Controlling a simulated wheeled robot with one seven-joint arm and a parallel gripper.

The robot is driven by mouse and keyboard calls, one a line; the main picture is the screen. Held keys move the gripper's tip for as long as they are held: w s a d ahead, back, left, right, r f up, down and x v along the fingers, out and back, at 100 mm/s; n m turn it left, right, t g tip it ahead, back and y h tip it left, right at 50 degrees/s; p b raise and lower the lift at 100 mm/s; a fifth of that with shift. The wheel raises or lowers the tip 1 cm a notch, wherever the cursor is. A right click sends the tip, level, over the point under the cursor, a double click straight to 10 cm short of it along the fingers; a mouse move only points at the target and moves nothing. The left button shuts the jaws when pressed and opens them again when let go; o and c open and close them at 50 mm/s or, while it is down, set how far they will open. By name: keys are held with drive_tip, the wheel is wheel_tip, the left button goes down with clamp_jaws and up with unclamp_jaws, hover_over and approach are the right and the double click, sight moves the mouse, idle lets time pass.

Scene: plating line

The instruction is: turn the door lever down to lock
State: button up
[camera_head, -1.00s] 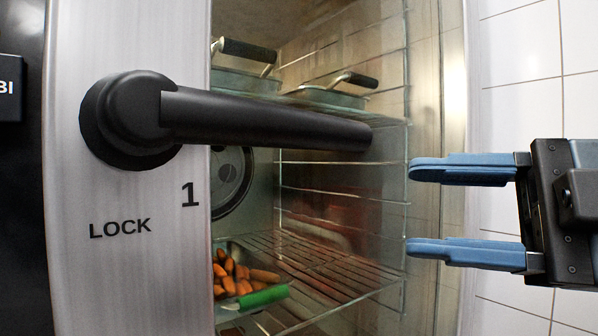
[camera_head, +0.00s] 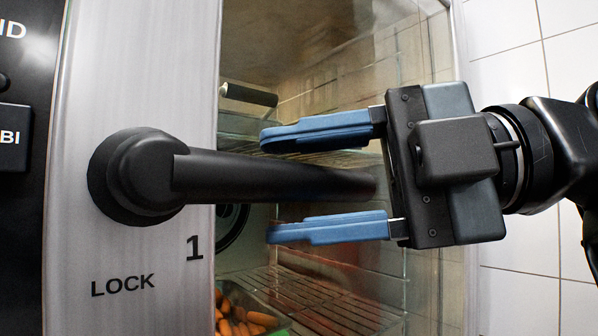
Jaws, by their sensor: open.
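The black door lever (camera_head: 230,177) sticks out to the right, close to level, from its round hub on the silver door frame (camera_head: 75,200). The word LOCK and a 1 are printed below it. My gripper (camera_head: 266,185) has its blue fingers open, one above and one below the outer part of the lever in the picture. Gaps show between each finger and the lever, so it is not gripped. Whether the fingers are at the lever's depth is hard to tell. The lever's tip is near my gripper's palm.
Behind the glass are wire racks (camera_head: 330,300), a pan with a black handle (camera_head: 250,95) and a tray with orange carrots (camera_head: 236,318). A dark control panel (camera_head: 25,110) stands at the left. A white tiled wall (camera_head: 520,60) is at the right.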

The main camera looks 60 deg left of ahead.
drive_tip(key=shift+s+a, duration=0.2)
drive_tip(key=shift+s, duration=0.1)
clamp_jaws()
idle(0.4)
